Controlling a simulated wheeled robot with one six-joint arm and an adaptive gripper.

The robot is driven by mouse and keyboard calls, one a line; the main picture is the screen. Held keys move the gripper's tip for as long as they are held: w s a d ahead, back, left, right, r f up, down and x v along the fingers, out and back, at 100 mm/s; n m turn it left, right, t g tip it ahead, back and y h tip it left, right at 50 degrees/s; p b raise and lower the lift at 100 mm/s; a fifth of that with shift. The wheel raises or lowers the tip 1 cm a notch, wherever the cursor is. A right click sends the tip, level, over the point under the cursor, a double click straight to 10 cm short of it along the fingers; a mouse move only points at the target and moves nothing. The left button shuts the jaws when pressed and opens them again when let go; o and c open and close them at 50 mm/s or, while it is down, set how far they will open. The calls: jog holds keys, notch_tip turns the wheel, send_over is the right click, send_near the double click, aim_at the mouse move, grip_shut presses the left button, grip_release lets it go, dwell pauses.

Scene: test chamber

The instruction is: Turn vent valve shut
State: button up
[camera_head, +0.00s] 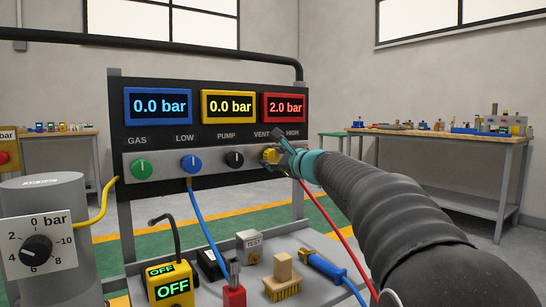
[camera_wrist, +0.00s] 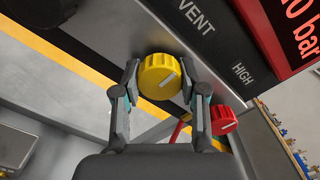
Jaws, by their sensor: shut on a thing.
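In the head view the yellow knob (camera_head: 270,155) is partly hidden by my gripper (camera_head: 281,154). In the wrist view my gripper (camera_wrist: 160,85) has one finger on each side of the knob and is shut on it. The red display (camera_head: 284,106) above reads 2.0 bar.
Green (camera_head: 142,168), blue (camera_head: 191,164) and black (camera_head: 234,159) knobs sit left of the vent knob. A red knob (camera_wrist: 222,120) is close beside my right finger. Blue (camera_head: 204,220) and red (camera_head: 330,222) hoses hang below. A tray (camera_head: 215,292) holds tools and a yellow OFF box (camera_head: 170,284).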

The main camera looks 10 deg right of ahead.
dwell(0.3)
jog(key=o, duration=1.1)
jog(key=shift+o, duration=0.2)
jog(key=v, duration=1.2)
jog(key=shift+a, duration=0.15)
jog(key=s+a+f+n+g+h+p, duration=0.1)
jog(key=s+a+f+n+g+p, duration=0.1)
jog(key=s+a+f+n+g, duration=0.35)
jog(key=s+a+f+n+g+p, duration=0.2)
jog(key=s+a+f+n, duration=0.2)
jog(key=s+f+n, duration=0.55)
jog(key=s+d+f+n+g+h+p, duration=0.1)
jog(key=s+d+f+n+h, duration=0.1)
jog(key=s+f, duration=0.3)
jog(key=s+d+f+n+g+h+p, duration=0.1)
jog(key=s+d+f+n+g+h, duration=0.1)
jog(key=s, duration=1.1)
notch_tip(320, 180, down, 4)
jog(key=d+n+h, duration=0.1)
jog(key=n+h, duration=0.1)
jog(key=n, duration=0.1)
jog(key=shift+s+n+p, duration=0.25)
jog(key=shift+n+p, duration=0.05)
jog(key=shift+p, duration=0.05)
